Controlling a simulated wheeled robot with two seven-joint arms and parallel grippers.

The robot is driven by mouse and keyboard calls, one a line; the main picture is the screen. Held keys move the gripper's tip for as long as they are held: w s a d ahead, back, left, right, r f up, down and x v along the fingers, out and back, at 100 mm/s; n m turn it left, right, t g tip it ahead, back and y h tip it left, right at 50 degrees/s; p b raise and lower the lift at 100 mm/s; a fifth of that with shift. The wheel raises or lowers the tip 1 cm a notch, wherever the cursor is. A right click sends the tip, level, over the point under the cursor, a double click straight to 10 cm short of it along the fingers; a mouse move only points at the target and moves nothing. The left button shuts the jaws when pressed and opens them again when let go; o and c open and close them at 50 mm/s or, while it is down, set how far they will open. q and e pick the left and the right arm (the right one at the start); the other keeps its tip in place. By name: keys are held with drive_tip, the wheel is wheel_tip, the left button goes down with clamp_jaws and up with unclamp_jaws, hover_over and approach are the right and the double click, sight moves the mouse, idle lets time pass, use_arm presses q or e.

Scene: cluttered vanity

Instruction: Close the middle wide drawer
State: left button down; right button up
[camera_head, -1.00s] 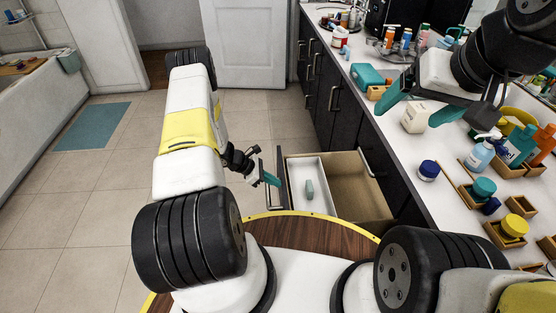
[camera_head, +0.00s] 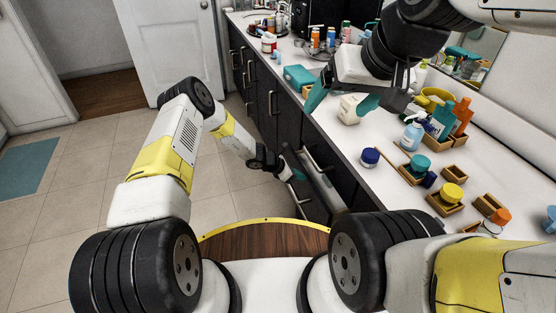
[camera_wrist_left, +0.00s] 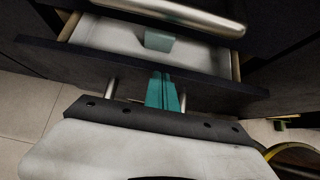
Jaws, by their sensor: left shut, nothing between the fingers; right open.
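My left gripper (camera_head: 296,174) is shut and empty at the drawer's front. Its teal fingers (camera_wrist_left: 163,88) point at the front panel between the handle posts; whether they touch it I cannot tell. My right gripper (camera_head: 337,108) is open and empty above the counter.
A round wooden surface with a yellow rim (camera_head: 265,240) is close in front. Tiled floor (camera_head: 75,220) is clear at left.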

sight(308, 176)
use_arm(q)
drive_tip(key=shift+w+d, duration=0.3)
drive_tip(key=shift+d, duration=0.65)
drive_tip(key=shift+w+d, duration=0.3)
drive_tip(key=shift+d, duration=0.65)
drive_tip(key=shift+a, duration=0.1)
